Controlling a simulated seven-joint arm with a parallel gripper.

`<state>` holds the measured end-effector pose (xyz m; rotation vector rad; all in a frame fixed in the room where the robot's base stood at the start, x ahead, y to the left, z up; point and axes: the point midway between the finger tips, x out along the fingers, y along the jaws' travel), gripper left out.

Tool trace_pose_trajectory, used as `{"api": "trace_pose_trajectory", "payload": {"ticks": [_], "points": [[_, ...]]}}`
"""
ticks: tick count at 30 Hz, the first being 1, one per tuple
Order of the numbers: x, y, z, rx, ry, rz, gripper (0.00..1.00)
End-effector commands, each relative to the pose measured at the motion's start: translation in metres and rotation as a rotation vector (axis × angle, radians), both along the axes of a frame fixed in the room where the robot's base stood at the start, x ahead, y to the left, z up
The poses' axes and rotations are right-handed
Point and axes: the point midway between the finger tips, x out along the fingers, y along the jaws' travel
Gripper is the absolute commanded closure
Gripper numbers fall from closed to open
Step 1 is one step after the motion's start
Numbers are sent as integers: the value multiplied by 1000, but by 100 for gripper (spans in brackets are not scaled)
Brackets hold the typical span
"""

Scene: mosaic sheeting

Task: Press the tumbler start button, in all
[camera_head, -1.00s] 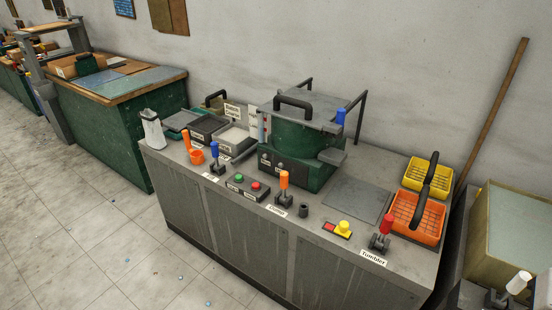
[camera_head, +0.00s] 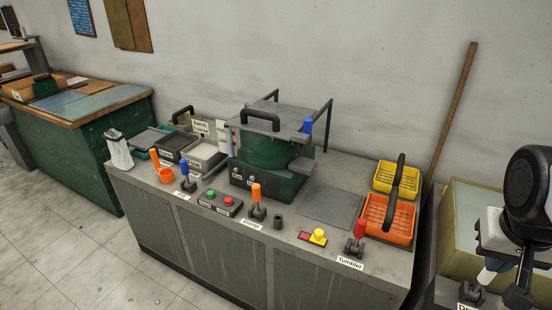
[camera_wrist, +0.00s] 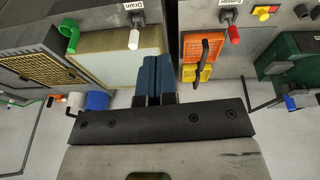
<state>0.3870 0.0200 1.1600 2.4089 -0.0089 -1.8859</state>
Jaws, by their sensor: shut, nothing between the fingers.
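A panel with a green button (camera_head: 212,195) and a red button (camera_head: 229,202) sits on the bench front; its small labels are too blurred to read. A yellow button (camera_head: 318,236) on a small plate with a red part stands left of the red lever (camera_head: 359,233), which is labelled "Tumbler" (camera_head: 350,263). Which button starts the tumbler cannot be read. In the wrist view my gripper (camera_wrist: 152,62) is shut and empty, its blue fingers together. The red lever (camera_wrist: 234,34) and yellow button (camera_wrist: 264,10) show there at upper right, apart from the fingers.
Orange (camera_head: 389,220) and yellow (camera_head: 397,177) baskets stand on the bench's right end. A green machine (camera_head: 268,160) stands mid-bench, with an orange-topped lever (camera_head: 257,194) in front. A "Drain" lever (camera_wrist: 134,38) and a pale tank (camera_wrist: 110,55) lie beyond the bench's right end.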

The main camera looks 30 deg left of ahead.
Motion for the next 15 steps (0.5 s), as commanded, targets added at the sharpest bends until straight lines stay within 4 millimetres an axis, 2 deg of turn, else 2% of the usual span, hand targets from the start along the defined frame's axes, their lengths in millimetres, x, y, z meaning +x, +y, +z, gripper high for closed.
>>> {"api": "trace_pose_trajectory", "payload": {"ticks": [15], "points": [[91,52,14,-69,-23,91,100]]}}
